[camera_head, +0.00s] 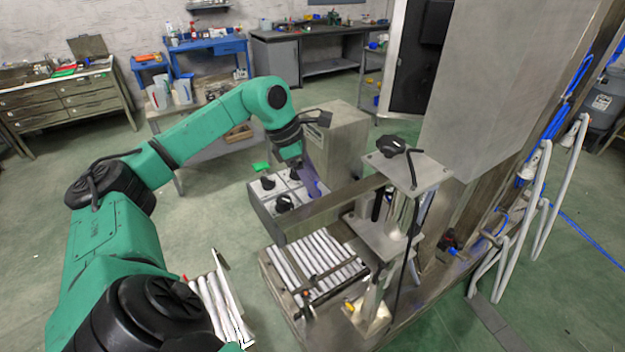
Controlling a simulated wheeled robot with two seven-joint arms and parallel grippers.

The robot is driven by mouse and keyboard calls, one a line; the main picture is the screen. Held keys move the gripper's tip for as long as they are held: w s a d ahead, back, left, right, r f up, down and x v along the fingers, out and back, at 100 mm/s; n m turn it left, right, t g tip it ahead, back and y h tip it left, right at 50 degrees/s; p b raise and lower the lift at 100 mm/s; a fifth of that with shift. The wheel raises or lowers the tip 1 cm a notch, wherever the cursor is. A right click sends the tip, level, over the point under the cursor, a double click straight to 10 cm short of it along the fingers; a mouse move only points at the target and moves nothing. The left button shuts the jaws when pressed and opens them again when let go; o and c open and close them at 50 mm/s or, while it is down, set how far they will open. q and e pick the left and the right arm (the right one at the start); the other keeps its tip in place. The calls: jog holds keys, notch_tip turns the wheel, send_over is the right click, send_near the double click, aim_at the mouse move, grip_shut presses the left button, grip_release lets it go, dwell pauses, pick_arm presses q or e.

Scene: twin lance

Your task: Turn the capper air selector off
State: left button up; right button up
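A grey control box (262,205) with a pale top panel stands near the middle of the view. Black knobs sit on it: one at the left (267,183), one at the front (284,203) and one at the back (294,174). I cannot tell which is the capper air selector or read its setting. My green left arm reaches over from the left, and my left gripper (312,184) points down at the right back part of the panel. Its fingers are small and partly hidden by the wrist, so I cannot tell if they touch a knob. My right gripper is out of view.
A steel beam (330,208) runs just in front of the box to a machine frame with a black-knobbed top plate (428,172). A roller conveyor (310,265) lies below. A grey cabinet (345,140) stands behind the gripper. Open green floor lies left.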

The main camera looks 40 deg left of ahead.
pick_arm(q)
jog(key=shift+r, duration=0.1)
jog(key=shift+a+r, duration=0.15)
jog(key=shift+r, duration=0.15)
jog(key=p+v, duration=0.1)
jog(key=v, duration=1.2)
jog(key=shift+s+r+p, duration=0.25)
jog(key=shift+r+p, duration=0.1)
jog(key=shift+p, duration=0.05)
